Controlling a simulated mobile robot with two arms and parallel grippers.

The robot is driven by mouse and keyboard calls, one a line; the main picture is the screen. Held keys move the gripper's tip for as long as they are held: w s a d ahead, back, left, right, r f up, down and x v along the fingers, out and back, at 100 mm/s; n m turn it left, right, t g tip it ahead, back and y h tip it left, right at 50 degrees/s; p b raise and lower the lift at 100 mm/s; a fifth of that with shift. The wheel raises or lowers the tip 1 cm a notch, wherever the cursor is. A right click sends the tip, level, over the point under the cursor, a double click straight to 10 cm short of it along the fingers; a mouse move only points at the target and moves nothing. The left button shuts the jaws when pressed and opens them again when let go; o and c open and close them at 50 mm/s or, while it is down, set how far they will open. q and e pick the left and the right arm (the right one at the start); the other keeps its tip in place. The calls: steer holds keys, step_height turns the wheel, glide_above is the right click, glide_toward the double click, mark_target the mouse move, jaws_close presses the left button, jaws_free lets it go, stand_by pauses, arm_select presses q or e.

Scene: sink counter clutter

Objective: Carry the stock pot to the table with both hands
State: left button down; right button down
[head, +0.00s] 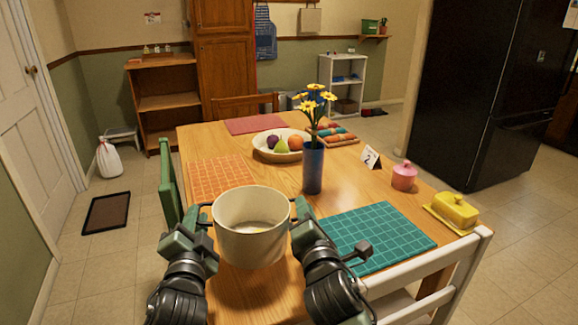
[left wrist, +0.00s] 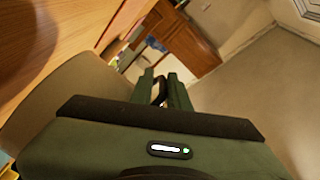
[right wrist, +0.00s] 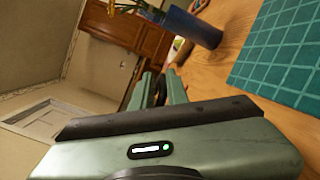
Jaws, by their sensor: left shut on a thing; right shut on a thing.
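The cream stock pot (head: 250,232) is upright at the near edge of the wooden table (head: 270,180), between my two grippers. Something small and yellowish shows inside it. My left gripper (head: 204,212) is shut on the pot's left handle, and that dark handle shows between its fingers in the left wrist view (left wrist: 160,92). My right gripper (head: 298,212) is shut on the right handle, which also shows in the right wrist view (right wrist: 160,90). The pot's base is partly hidden, so I cannot tell whether it touches the table.
A teal placemat (head: 375,240) lies right of the pot, an orange placemat (head: 220,173) behind it. A blue vase with yellow flowers (head: 313,168), a fruit bowl (head: 262,146), a pink jar (head: 404,176) and a yellow butter dish (head: 455,210) stand on the table. A white chair (head: 430,270) is at front right.

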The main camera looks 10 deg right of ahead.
arm_select(q)
steer(key=shift+d, duration=0.3)
arm_select(e)
steer(key=shift+a+f, duration=0.1)
steer(key=shift+a, duration=0.15)
